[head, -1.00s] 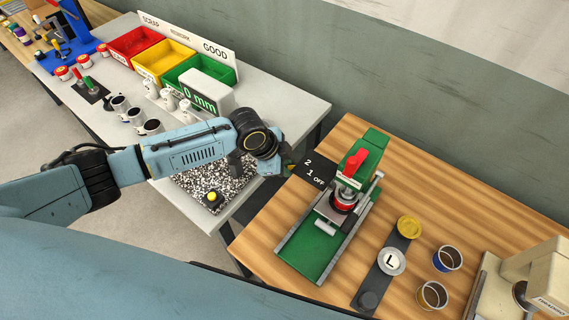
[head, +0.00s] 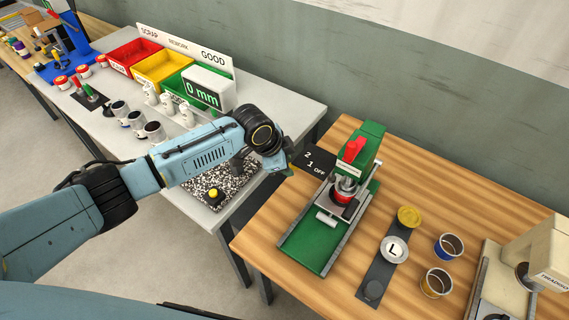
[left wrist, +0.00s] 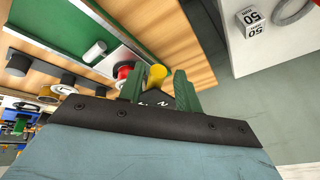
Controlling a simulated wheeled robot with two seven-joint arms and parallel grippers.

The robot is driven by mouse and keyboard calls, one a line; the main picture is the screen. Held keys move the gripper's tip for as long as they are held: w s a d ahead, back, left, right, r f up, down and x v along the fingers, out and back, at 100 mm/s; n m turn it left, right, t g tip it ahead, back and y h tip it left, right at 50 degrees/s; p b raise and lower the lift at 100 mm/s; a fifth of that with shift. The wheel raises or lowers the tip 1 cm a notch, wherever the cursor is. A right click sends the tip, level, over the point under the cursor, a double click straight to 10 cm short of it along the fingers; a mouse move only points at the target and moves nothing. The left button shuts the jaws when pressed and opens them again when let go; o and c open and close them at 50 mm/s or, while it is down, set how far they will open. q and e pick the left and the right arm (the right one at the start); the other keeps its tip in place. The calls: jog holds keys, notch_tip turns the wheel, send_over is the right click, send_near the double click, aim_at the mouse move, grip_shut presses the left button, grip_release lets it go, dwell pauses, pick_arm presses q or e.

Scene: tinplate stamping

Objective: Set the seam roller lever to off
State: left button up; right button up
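The seam roller appears to be the green machine (head: 312,243) with a red part (head: 352,149) on top, on the wooden table. A black plate (head: 317,160) marked 2, 1 and OFF lies at its left side. My left gripper (head: 286,166) is at the plate's left edge, its tips small and partly hidden by the wrist. In the left wrist view, its two green fingers (left wrist: 159,90) stand apart over the plate (left wrist: 153,98). A yellow knob (left wrist: 157,75), probably the lever's, shows between them; contact cannot be told. My right gripper is not in view.
Right of the machine are a dark strip (head: 372,291) with a disc marked L (head: 394,249), a yellow disc (head: 409,216) and two open tins (head: 448,246). A grey table with bins (head: 165,69) and a gauge display (head: 207,88) stands at left, across a gap.

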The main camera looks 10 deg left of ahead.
pick_arm(q)
jog(key=shift+o, duration=0.4)
jog(key=v, duration=1.3)
jog(key=shift+r, duration=0.2)
